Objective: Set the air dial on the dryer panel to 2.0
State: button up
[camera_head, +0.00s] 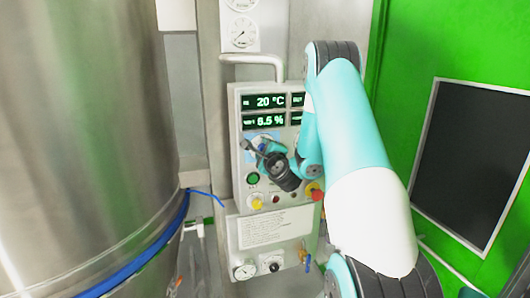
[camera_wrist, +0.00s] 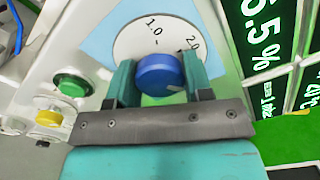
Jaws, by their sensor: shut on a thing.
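The dryer panel (camera_head: 238,190) is a light grey box with green displays. Its air dial has a white scale plate (camera_wrist: 130,42) with the marks 1.0 and 2.0 in the wrist view. The blue dial knob (camera_wrist: 152,72) sits in front of this plate. A pale line shows on the knob's lower right face; I cannot tell the exact setting. My gripper (camera_wrist: 157,73) is shut on the knob, one teal finger on each side. In the head view my gripper (camera_head: 259,152) is at the panel's left half, and my wrist hides most of the dial.
A green button (camera_wrist: 72,84) and a yellow button (camera_wrist: 48,118) lie beside the dial. A red button (camera_head: 314,190) is at the panel's lower right. A pipe handle (camera_head: 250,59) arches above the panel. A large steel vessel (camera_head: 85,130) stands at left.

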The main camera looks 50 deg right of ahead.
jog(key=n+b, duration=0.2)
jog(key=n, duration=0.4)
jog(key=shift+f+b, duration=0.1)
jog(key=shift+b, duration=0.3)
jog(key=shift+n+b, duration=1.4)
jog(key=shift+n, duration=0.9)
jog(key=o, duration=0.9)
jog(key=shift+b+v, duration=8.05)
jog(key=shift+v, duration=0.7)
